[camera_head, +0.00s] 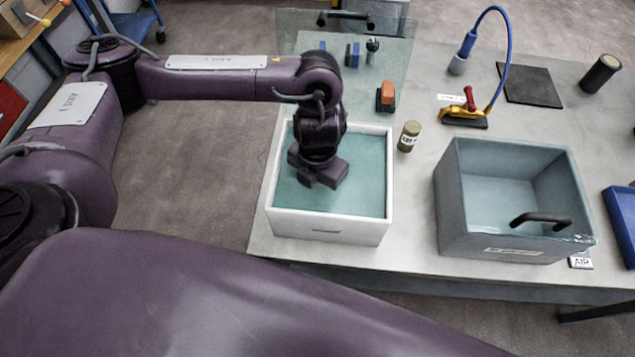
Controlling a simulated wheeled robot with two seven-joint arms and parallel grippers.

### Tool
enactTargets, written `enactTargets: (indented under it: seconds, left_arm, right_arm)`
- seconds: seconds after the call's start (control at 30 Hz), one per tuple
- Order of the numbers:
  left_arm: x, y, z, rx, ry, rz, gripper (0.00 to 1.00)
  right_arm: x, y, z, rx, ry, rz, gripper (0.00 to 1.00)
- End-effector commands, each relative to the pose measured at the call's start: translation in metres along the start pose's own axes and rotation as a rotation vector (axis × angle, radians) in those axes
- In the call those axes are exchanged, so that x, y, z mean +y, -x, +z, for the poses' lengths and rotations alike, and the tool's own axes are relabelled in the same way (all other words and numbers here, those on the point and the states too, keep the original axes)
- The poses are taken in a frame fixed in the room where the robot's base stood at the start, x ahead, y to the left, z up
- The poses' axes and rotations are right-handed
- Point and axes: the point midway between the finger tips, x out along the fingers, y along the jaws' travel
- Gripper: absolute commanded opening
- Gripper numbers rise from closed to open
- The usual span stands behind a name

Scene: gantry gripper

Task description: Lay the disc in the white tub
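The white tub (327,229) stands at the left of the table, with a flat teal surface inside its rim. My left gripper (322,177) points down over the middle of this tub. Its fingers look short and dark from above, and I cannot tell whether they are open or shut, or whether they touch the teal surface. I cannot make out a disc; anything under the gripper is hidden. My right gripper is not in view.
A grey-blue open box (480,215) with a black handle (541,219) stands to the right. Between them is a small labelled jar (409,136). Behind are an orange-topped block (386,96), a yellow tool with a blue hose (466,110), a dark mat (530,86) and a black cylinder (600,73).

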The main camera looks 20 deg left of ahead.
Motion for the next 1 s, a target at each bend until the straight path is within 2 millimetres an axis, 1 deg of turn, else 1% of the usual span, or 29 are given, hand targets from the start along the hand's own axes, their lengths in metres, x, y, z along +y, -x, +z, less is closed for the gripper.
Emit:
enactTargets:
  seconds: [0.03,0.27,0.4,0.43,0.6,0.87,1.0]
  left_arm:
    - [-0.0001,-0.0028,0.0003,-0.001,0.000,0.000,0.26]
    - [0.0000,-0.0024,0.0007,-0.002,-0.001,0.000,0.26]
    - [-0.0001,-0.0068,0.0005,-0.001,-0.001,0.000,0.26]
    - [0.0000,-0.0068,0.0004,-0.001,0.000,0.000,0.55]
    - [0.0000,-0.0057,0.0003,-0.001,0.000,0.000,0.76]
    - [0.0000,-0.0049,0.0004,-0.001,0.000,0.000,0.76]
    - [0.0001,0.0030,0.0011,-0.004,-0.001,0.001,0.76]
  right_arm:
    - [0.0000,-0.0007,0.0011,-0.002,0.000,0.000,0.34]
    - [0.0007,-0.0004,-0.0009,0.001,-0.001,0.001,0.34]
    - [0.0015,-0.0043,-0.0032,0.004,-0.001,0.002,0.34]
    - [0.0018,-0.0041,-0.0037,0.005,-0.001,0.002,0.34]
    - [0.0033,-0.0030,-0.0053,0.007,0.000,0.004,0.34]
    - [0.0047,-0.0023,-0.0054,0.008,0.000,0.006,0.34]
    - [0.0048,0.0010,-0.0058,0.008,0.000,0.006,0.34]
